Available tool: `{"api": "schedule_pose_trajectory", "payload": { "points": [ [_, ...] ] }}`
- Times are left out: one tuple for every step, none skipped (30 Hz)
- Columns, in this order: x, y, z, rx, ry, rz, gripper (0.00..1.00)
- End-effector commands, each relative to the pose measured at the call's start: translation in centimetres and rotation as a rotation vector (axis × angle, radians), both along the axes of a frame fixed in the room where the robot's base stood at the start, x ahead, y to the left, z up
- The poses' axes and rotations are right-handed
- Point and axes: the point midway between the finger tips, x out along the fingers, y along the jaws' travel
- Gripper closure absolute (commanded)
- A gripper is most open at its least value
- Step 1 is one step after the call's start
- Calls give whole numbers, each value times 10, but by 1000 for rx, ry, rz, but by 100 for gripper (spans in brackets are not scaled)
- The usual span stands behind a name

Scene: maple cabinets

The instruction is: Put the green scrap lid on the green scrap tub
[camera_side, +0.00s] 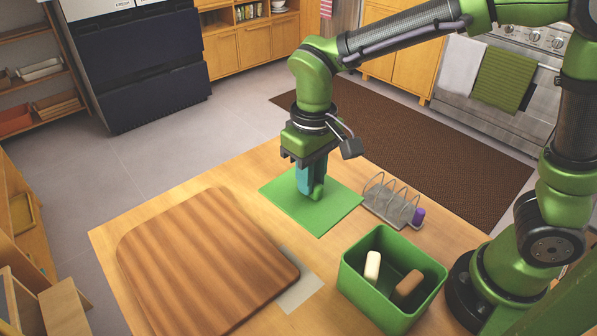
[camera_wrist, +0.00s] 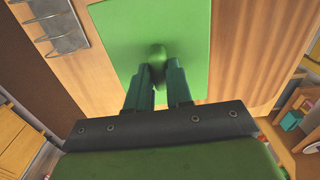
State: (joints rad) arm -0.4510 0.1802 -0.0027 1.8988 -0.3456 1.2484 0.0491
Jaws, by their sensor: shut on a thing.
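The green scrap lid (camera_side: 285,202) is a flat green square with a raised green knob, left of the metal rack on the wooden table. It also shows in the wrist view (camera_wrist: 190,30), with the knob (camera_wrist: 157,54) between my fingers. My gripper (camera_side: 311,190) points down over the lid and is shut on its knob. The lid looks flat at table level; I cannot tell whether it touches the table. The green scrap tub (camera_side: 372,297) stands open, nearer the camera and to the right, holding a cream piece (camera_side: 372,267) and a brown piece (camera_side: 407,287).
A metal rack (camera_side: 385,198) with a purple item (camera_side: 418,216) stands close to the lid's right side. A large striped wooden board (camera_side: 200,262) fills the table's left part. A pale grey patch (camera_side: 300,292) lies between board and tub.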

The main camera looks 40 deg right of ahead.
Motion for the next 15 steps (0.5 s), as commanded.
{"api": "schedule_pose_trajectory", "payload": {
  "points": [
    [-19, 5, 13, 3, -6, 18, 100],
    [-31, 6, 18, 3, -6, 24, 100],
    [-48, 7, 23, 2, -5, 30, 100],
    [-60, 7, 26, 1, -5, 34, 100],
    [-73, 7, 29, 1, -5, 36, 100],
    [-89, 5, 31, 0, -5, 37, 100],
    [-101, 4, 31, 0, -4, 36, 100],
    [-112, 2, 31, 0, -4, 35, 100],
    [-125, -1, 31, -1, -4, 30, 100],
    [-135, -3, 30, -1, -4, 27, 100],
    [-143, -6, 28, -1, -3, 22, 100],
    [-153, -9, 26, -1, -3, 13, 100],
    [-159, -11, 24, -1, -2, 7, 100],
    [-165, -14, 21, -2, -1, 0, 100],
    [-172, -16, 18, -2, -1, -10, 100]
  ]
}}
